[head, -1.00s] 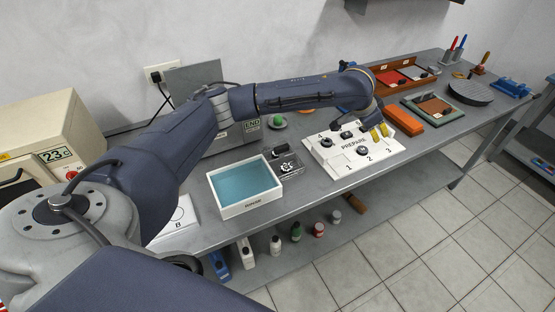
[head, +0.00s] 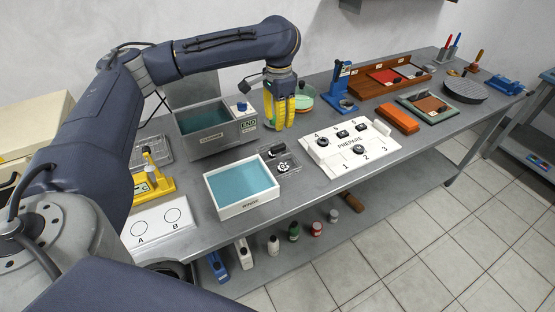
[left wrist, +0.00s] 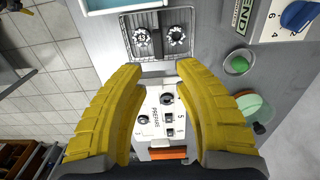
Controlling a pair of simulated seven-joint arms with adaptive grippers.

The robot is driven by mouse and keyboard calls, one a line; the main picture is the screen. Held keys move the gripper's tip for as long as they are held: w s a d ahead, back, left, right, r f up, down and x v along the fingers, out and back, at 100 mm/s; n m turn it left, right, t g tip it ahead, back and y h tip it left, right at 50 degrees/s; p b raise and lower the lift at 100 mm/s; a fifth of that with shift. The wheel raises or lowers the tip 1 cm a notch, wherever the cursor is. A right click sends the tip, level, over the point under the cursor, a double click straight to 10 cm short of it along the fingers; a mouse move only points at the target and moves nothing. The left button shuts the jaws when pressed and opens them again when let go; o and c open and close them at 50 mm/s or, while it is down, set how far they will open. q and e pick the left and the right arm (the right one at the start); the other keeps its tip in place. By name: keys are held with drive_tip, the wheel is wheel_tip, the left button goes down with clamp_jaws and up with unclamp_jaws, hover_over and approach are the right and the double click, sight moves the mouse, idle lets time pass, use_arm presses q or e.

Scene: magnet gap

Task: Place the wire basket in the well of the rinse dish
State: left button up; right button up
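The wire basket (head: 292,168) lies on the bench just right of the white rinse dish, with small dark toothed parts in it. It also shows at the top of the left wrist view (left wrist: 160,61). The rinse dish (head: 250,207) is a white rectangular tub with blue liquid in its well and no basket in it; its edge shows at the top of the left wrist view (left wrist: 122,6). My left gripper (head: 281,126) has yellow fingers pointing down, above the bench behind the basket. Its fingers (left wrist: 160,80) are apart with nothing between them. My right gripper is out of view.
A grey tank (head: 203,142) stands behind the rinse dish. A white numbered board (head: 350,150) marked PREPARE lies right of the basket. A green dish (head: 303,97) and a blue stand (head: 342,90) stand behind. A white A/B plate (head: 158,226) lies at left.

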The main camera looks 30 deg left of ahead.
use_arm(q)
hover_over(278, 157)
drive_tip(key=f, duration=0.9)
drive_tip(key=shift+w+a+f, duration=0.1)
drive_tip(key=shift+w+f, duration=0.25)
drive_tip(key=shift+f, duration=0.05)
drive_tip(key=shift+s+f, duration=0.15)
drive_tip(key=shift+f, duration=2.6)
clamp_jaws()
